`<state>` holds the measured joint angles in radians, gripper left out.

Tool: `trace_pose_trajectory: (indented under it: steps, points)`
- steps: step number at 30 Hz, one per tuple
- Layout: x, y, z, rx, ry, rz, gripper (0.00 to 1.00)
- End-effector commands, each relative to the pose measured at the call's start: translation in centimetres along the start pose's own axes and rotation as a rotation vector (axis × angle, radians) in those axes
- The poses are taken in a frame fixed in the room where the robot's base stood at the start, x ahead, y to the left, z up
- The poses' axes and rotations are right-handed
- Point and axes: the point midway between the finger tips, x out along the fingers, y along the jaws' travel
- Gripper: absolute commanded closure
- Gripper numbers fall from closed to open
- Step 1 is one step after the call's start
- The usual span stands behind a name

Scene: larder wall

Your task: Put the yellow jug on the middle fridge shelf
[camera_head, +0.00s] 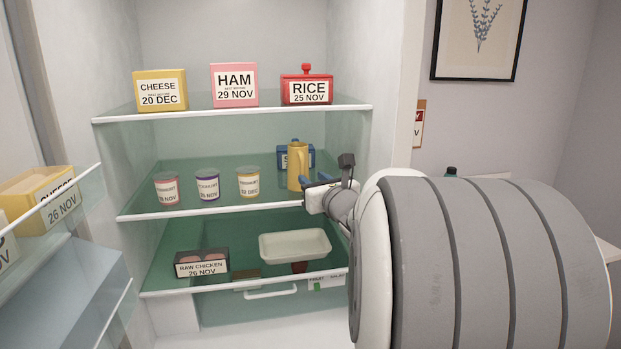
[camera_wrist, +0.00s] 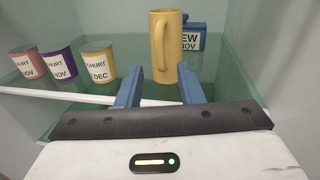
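The yellow jug (camera_head: 297,167) stands upright on the middle fridge shelf (camera_head: 228,206), toward its right end. In the wrist view the jug (camera_wrist: 162,40) is just ahead of my fingertips, its handle facing me. My gripper (camera_head: 316,181) is at the front of that shelf, to the right of the jug in the head view. Its two blue fingers are spread apart with nothing between them, as the wrist view of my gripper (camera_wrist: 158,82) shows. The jug's base is partly hidden behind the right finger in the wrist view.
Pink-, purple- and yellow-labelled yoghurt pots (camera_head: 207,185) stand left of the jug. A blue box (camera_wrist: 193,37) is close behind it. Cheese, ham and a red rice container (camera_head: 306,89) are above. Raw chicken (camera_head: 202,263) and a pale tray (camera_head: 295,245) are below.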

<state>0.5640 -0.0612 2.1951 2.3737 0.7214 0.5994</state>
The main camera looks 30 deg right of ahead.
Motion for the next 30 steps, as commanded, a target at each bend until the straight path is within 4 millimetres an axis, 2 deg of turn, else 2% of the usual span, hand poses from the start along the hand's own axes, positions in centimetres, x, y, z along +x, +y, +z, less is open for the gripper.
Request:
trace_pose_trajectory:
  steps: [3, 7, 13, 15, 17, 20, 23, 24, 27, 30]
  points:
    - [-2.7, -0.1, 0.0, -0.001, -0.003, -0.003, 0.66]
    - [-4.8, -0.1, -0.1, -0.001, -0.001, -0.003, 0.66]
    - [-6.6, 0.2, -0.1, -0.005, 0.002, 0.005, 0.66]
    - [-6.7, 1.1, -0.3, -0.038, 0.013, 0.033, 0.66]
    - [-6.8, 2.8, -0.6, -0.1, 0.033, 0.086, 0.66]
    - [-7.2, 7.4, -2.0, -0.283, 0.084, 0.237, 0.66]
    - [-8.7, 12.9, -4.2, -0.54, 0.13, 0.446, 0.66]
    - [-9.6, 14.9, -5.3, -0.65, 0.143, 0.534, 0.66]
    - [-12.4, 19.0, -8.0, -0.922, 0.158, 0.753, 0.66]
    - [-15.6, 21.8, -10.8, -1.197, 0.151, 0.971, 0.66]
